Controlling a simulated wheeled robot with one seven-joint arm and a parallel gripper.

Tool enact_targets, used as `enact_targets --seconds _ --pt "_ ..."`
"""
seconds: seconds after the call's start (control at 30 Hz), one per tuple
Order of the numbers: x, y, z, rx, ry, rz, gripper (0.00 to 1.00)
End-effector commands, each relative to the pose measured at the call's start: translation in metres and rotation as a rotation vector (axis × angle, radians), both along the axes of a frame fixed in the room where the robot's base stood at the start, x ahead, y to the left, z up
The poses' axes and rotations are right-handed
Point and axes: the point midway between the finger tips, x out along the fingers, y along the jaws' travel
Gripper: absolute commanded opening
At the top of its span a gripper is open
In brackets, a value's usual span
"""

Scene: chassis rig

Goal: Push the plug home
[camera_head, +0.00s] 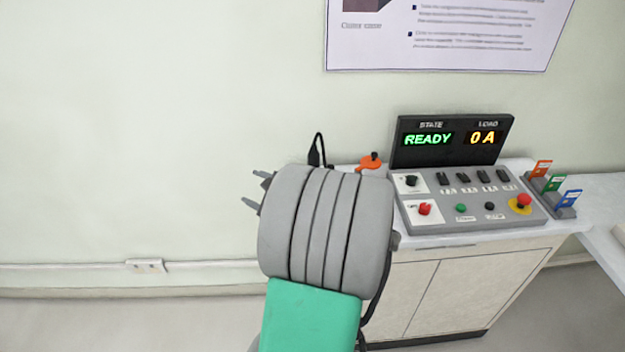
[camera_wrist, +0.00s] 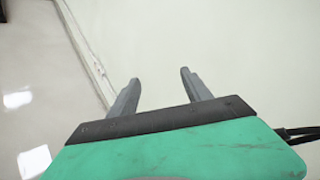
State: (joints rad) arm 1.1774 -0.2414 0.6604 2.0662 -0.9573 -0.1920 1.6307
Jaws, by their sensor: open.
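My gripper (camera_head: 255,191) is open and empty in the head view, pointing left in front of the bare wall, left of the bench. In the wrist view my gripper (camera_wrist: 160,77) shows two grey fingers spread apart, with only wall and floor beyond them. A black piece with a thin cable loop (camera_head: 315,155) rises behind my arm in the head view; I cannot tell whether it is the plug or part of my arm. No plug or socket can be made out for certain. My arm hides the left part of the bench.
The bench (camera_head: 470,285) carries a control panel (camera_head: 470,208) with switches and a red button. A display (camera_head: 452,139) reads READY and 0 A. An orange-topped item (camera_head: 371,162) and coloured tags (camera_head: 555,187) stand on the bench. A wall outlet (camera_head: 146,266) sits low at left.

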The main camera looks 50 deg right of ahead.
Motion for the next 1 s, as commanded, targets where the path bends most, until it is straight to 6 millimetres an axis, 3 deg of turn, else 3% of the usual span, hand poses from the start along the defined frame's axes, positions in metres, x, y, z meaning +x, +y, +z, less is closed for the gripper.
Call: enact_targets --seconds 0.03,0.1,0.2,0.3,0.73,1.0 --pt "-0.026 -0.045 -0.004 0.165 -0.128 -0.170 0.57" --pt "-0.059 -0.089 0.004 0.352 -0.308 -0.339 0.57" --pt "-0.097 -0.126 0.012 0.512 -0.492 -0.479 0.57" --pt "-0.111 -0.142 0.016 0.582 -0.574 -0.529 0.57" --pt "-0.054 -0.176 0.017 0.587 -0.579 -0.530 0.57" --pt "-0.049 -0.182 0.016 0.585 -0.581 -0.533 0.57"
